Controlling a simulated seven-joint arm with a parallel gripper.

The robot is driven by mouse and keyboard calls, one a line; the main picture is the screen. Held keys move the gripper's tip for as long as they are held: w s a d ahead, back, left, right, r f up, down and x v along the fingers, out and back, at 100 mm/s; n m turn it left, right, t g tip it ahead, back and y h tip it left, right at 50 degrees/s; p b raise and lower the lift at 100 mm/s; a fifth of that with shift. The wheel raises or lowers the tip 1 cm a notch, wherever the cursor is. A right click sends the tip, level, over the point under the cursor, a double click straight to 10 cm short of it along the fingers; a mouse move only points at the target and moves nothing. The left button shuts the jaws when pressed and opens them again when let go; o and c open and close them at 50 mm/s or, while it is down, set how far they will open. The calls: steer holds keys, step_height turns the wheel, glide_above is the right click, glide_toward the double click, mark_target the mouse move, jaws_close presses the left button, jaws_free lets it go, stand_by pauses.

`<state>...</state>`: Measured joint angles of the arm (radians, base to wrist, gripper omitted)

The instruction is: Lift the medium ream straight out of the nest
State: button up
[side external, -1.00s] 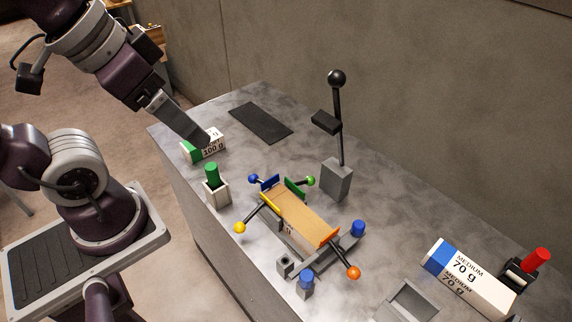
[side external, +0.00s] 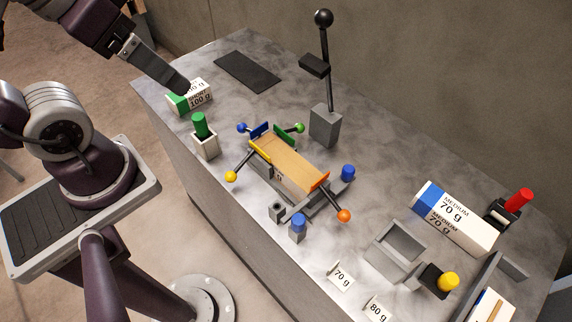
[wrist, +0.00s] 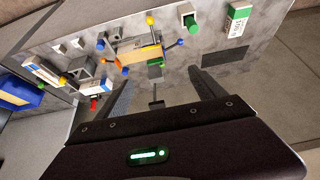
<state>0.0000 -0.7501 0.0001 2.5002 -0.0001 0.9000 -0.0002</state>
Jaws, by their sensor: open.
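The medium ream (side external: 455,220), a white box with a blue end marked MEDIUM 70 g, lies on the table at the right of the side view. It is small in the wrist view (wrist: 79,90). I cannot tell whether it sits in a nest. A grey hollow holder (side external: 401,240) is beside it and looks empty. My gripper (side external: 183,88) is far from the medium ream, above the far left part of the table, near the green-ended 100 g ream (side external: 190,97). In the wrist view my gripper (wrist: 166,92) has its fingers wide apart with nothing between them.
A fixture with a tan top (side external: 286,160) and coloured ball levers stands mid-table. Behind it a tall black-knobbed lever (side external: 325,60) rises from a grey block. A red-handled clamp (side external: 510,208) and yellow-knobbed clamp (side external: 440,280) flank the medium ream. A dark mat (side external: 247,71) lies clear.

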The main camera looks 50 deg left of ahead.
steer(key=w+d+f+n+g, duration=0.2)
steer(key=w+n, duration=0.3)
steer(key=w, duration=0.2)
steer(key=n+g, duration=0.3)
steer(key=n, duration=0.9)
glide_above(294, 166)
steer(key=f, duration=1.8)
steer(key=shift+a+f, duration=0.2)
steer(key=shift+a, duration=0.05)
steer(key=shift+n+g, duration=0.3)
steer(key=shift+n, duration=0.2)
steer(key=f, duration=0.9)
steer(key=shift+d, duration=0.2)
